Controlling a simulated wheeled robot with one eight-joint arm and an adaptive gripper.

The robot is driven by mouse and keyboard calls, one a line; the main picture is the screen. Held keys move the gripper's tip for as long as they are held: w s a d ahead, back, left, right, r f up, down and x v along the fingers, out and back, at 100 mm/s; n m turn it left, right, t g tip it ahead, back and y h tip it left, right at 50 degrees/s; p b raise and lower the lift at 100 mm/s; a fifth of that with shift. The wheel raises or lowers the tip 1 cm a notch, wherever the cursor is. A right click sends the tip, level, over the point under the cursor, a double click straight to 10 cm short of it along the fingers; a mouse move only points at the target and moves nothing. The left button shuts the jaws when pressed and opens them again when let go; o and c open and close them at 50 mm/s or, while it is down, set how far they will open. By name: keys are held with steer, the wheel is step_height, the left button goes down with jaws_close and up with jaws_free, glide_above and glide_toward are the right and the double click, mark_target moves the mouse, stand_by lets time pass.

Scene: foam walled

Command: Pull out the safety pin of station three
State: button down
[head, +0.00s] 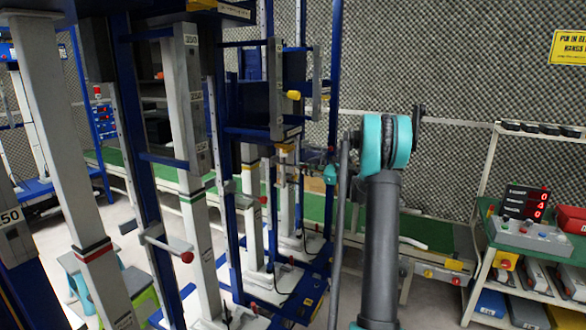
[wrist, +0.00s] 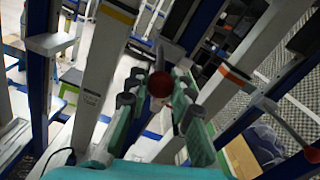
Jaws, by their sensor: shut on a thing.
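My gripper (wrist: 161,92) shows in the wrist view with its green and grey fingers closed around a dark red round knob (wrist: 160,84). The knob looks like the handle of a safety pin; its shaft is mostly hidden. A pale column with a yellow-orange band (wrist: 117,14) stands just left of my fingers. In the head view, the teal end of my arm (head: 330,172) is small, beside the blue frame, and its fingertips are hard to make out. I cannot read which station the held knob belongs to.
Another red-knobbed pin (wrist: 311,155) sticks out at the lower right of the wrist view. Pale columns with coloured bands (head: 92,250) and blue frames (head: 148,160) crowd the left. A control cart with red displays (head: 524,203) stands at the right.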

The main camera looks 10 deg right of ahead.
steer(key=shift+s+d, duration=0.25)
steer(key=shift+d, duration=0.05)
steer(key=c, duration=1.3)
jaws_free()
steer(key=shift+d, duration=0.1)
steer(key=v, duration=1.2)
